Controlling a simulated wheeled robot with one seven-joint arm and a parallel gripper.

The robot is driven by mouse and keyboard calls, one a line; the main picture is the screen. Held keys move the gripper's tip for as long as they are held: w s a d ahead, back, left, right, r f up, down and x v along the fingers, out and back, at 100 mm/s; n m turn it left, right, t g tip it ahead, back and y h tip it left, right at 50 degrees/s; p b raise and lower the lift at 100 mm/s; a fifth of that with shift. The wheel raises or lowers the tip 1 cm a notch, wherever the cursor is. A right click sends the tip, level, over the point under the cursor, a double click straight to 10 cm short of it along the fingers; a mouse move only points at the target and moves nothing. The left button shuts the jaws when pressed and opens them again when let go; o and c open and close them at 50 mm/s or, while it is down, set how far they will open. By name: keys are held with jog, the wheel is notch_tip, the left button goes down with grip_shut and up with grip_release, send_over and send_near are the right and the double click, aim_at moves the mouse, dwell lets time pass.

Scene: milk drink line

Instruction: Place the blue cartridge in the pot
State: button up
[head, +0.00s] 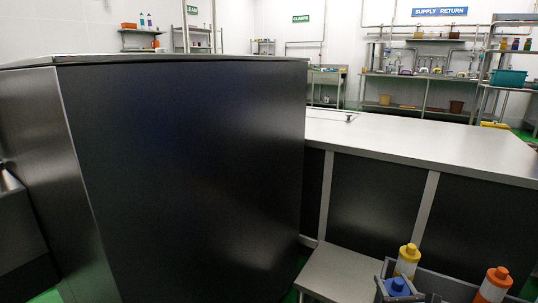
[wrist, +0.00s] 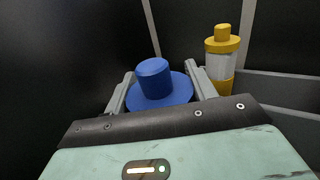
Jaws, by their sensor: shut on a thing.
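The blue cartridge (wrist: 154,78) has a round blue cap and a wide blue collar. It sits between the two grey fingers of my gripper (wrist: 158,74), which is shut on it. In the head view the blue cap (head: 397,286) shows at the lower right, with my gripper (head: 394,274) around it. The cartridge's lower part is hidden. I cannot pick out the pot for certain in either view.
A yellow-capped cartridge (head: 407,262) stands close beside my gripper, and an orange-capped one (head: 494,285) is further right. A large dark cabinet (head: 180,170) fills the left. A white-topped counter (head: 430,146) is mostly clear. Shelves (head: 420,80) line the back wall.

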jog(key=s+r+p, duration=0.4)
jog(key=r+p, duration=1)
jog(key=p, duration=0.1)
jog(key=s+r+p, duration=0.4)
jog(key=r+p, duration=1)
jog(key=shift+s+p, duration=0.25)
jog(key=shift+p, duration=0.1)
jog(key=shift+f, duration=0.1)
